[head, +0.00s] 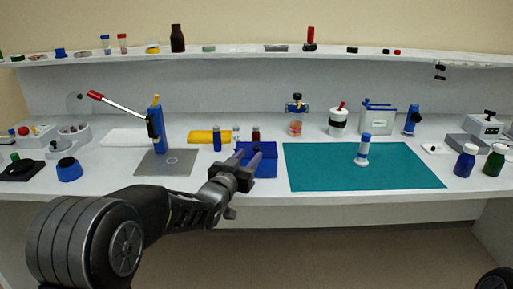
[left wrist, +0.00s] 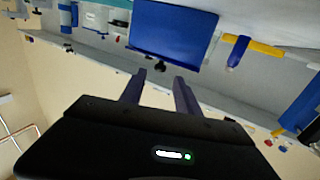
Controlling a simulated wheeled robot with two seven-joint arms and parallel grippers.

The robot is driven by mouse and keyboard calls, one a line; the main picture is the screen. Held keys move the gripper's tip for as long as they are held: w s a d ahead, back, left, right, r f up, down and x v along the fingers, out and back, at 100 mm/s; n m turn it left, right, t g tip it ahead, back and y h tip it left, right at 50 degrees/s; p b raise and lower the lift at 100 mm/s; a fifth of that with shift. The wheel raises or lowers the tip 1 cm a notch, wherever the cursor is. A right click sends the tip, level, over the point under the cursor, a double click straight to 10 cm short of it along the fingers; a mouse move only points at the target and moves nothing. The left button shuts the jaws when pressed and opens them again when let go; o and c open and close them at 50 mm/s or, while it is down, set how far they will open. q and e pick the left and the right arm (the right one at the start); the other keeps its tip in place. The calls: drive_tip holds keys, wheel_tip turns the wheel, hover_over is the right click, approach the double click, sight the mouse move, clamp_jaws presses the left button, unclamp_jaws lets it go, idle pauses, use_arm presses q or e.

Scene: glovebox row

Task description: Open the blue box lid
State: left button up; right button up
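The blue box (head: 267,167) stands on the bench near its front edge, just left of the teal mat. A broad blue face of it (left wrist: 172,32) shows in the left wrist view, with a small dark part at its edge. I cannot tell clearly whether the lid is raised. My left gripper (head: 248,156) is at the box's left front, overlapping it in the head view. Its two fingers (left wrist: 159,76) are apart with nothing between them and point at the box; contact is not clear. My right gripper is not in view.
A lever press (head: 156,128) stands on a grey plate further left. The teal mat (head: 325,172) is mostly clear, with one blue-and-white item (head: 363,150) on it.

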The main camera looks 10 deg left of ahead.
sight(255, 149)
use_arm(q)
drive_tip(key=w, duration=0.4)
drive_tip(key=w+d, duration=0.1)
drive_tip(key=w, duration=0.1)
drive_tip(key=shift+w+p, duration=0.25)
drive_tip(key=shift+p, duration=0.05)
clamp_jaws()
idle(1.1)
